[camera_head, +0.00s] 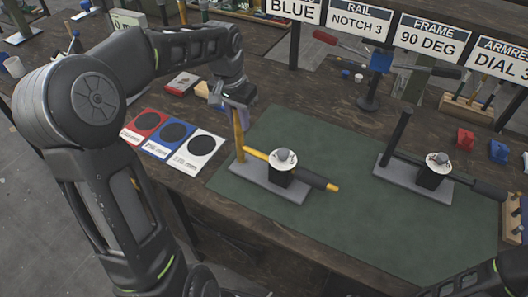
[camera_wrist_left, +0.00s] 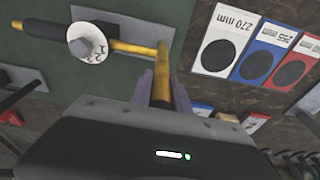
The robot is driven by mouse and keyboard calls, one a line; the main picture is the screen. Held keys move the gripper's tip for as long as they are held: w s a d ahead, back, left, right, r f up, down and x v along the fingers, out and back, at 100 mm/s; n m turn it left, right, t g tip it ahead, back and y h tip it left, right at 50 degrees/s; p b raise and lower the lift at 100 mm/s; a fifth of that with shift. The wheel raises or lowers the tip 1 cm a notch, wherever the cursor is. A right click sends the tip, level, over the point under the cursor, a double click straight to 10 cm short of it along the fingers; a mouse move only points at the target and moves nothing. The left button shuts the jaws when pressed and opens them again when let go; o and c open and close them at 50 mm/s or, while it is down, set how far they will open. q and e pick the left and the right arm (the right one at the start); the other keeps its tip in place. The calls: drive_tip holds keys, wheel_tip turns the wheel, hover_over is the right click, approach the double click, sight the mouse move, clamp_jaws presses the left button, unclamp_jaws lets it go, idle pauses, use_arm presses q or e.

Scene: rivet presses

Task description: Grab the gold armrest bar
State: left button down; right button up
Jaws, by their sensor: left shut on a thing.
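The left press has a grey base plate (camera_head: 262,187) on the green mat. A gold armrest bar (camera_head: 238,135) stands nearly upright at its left end. A second gold bar with a black grip (camera_head: 313,179) lies low across the press, past a round white dial (camera_head: 283,158). My left gripper (camera_head: 237,103) is shut on the upper part of the upright gold bar. In the left wrist view the same upright bar (camera_wrist_left: 161,85) runs between the fingers, and the dial (camera_wrist_left: 88,45) shows beyond. Its held end is hidden by the gripper. My right gripper is out of view.
A similar press with black bars (camera_head: 397,135) stands to the right on the mat (camera_head: 330,235). Red, blue and white cards (camera_head: 197,150) lie left of the mat. Sign boards (camera_head: 361,24) and a blue-headed stand (camera_head: 369,85) are behind. The front of the mat is clear.

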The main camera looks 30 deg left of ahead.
use_arm(q)
drive_tip(key=shift+r, duration=0.1)
wheel_tip(320, 180, up, 10)
idle(0.4)
idle(0.6)
